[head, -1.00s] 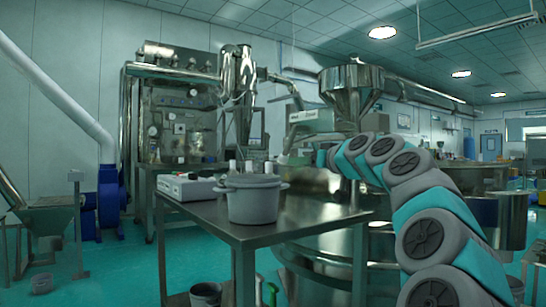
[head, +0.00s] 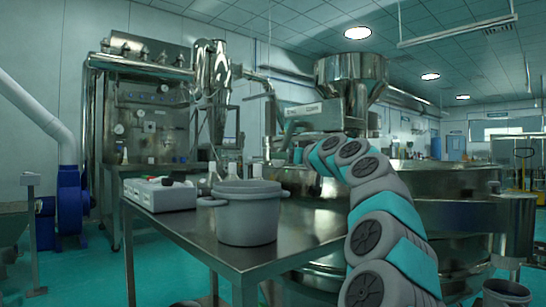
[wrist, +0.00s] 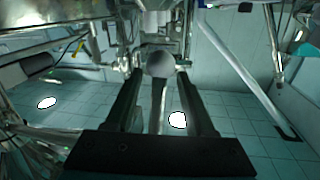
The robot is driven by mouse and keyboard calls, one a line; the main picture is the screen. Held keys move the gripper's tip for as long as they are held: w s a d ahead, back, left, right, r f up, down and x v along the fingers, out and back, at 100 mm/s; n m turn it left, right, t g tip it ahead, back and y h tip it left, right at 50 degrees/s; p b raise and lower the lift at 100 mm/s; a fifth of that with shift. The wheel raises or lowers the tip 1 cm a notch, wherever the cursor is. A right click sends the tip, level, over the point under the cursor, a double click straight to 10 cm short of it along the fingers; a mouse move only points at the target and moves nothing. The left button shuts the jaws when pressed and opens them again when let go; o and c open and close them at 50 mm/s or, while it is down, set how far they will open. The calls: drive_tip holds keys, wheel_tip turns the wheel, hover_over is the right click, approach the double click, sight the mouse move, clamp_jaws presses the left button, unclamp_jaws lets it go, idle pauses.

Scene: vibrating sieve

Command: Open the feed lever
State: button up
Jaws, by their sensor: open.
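In the wrist view, my gripper (wrist: 160,72) shows as two dark fingers standing apart. A round grey knob (wrist: 160,63) on a grey rod, which looks like the feed lever, is between the fingertips. I cannot tell whether either finger touches the knob. In the head view, my arm reaches to the front of the feeder unit (head: 318,118) under the steel hopper (head: 349,72). My fingertips and the lever cannot be made out clearly there.
A steel table (head: 190,232) stands in front, holding a grey pot (head: 246,219), a white box (head: 160,194) and bottles. The large round sieve (head: 440,185) stands behind and beside my arm. Steel machinery (head: 150,115) stands at the back left.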

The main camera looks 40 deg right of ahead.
drive_tip(key=shift+w+d+p, duration=0.15)
drive_tip(key=shift+w+p, duration=0.15)
drive_tip(key=shift+w, duration=1.05)
drive_tip(key=shift+w+d+p, duration=0.1)
drive_tip(key=shift+w+p, duration=0.2)
drive_tip(key=shift+w, duration=1)
drive_tip(key=shift+c, duration=0.2)
clamp_jaws()
